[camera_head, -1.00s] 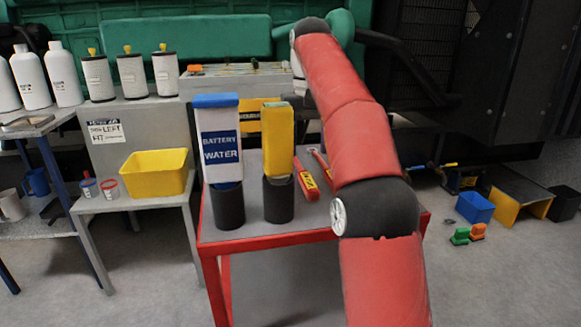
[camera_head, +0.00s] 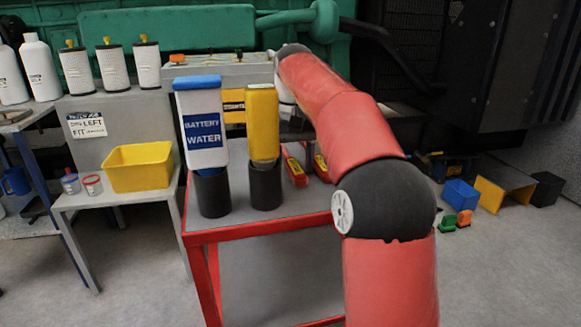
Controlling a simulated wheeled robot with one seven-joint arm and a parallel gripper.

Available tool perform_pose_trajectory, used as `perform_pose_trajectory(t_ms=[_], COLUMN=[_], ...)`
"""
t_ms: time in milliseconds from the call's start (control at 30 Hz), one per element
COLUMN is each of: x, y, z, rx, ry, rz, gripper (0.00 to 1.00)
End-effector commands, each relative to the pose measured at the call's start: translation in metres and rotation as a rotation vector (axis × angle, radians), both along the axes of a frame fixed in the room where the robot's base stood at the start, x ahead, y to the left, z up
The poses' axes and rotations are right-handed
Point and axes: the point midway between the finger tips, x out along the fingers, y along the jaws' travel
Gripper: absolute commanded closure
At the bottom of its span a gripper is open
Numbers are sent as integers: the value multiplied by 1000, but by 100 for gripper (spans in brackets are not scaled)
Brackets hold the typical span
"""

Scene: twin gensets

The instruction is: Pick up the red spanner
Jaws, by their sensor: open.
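Two red tools lie on the grey top of the red-framed table, behind the bottles. One red tool (camera_head: 295,172) has a yellow mark and lies just right of the yellow bottle. The other red tool (camera_head: 321,168), also with yellow on it, is partly hidden by my arm. I cannot tell for sure which is the red spanner. My gripper (camera_head: 293,124) shows only as a dark part below my pale wrist, above and behind the red tools. Its fingertips are mostly hidden by my arm. It is open, and nothing shows held in it.
A white battery water bottle (camera_head: 203,125) and a yellow bottle (camera_head: 262,122) stand in dark holders on the red table (camera_head: 270,228), close left of the tools. A yellow bin (camera_head: 140,170) is on a side bench. The green genset (camera_head: 180,25) stands behind.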

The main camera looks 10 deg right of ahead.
Motion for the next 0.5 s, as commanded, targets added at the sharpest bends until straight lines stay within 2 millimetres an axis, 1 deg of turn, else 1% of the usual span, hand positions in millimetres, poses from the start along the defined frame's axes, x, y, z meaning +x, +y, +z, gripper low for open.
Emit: perform_pose_trajectory(t_ms=[167,267,500], x=[0,0,0], y=[0,0,0], z=[1,1,1], rx=[0,0,0], ry=[0,0,0], rz=[0,0,0], gripper=[47,59,90])
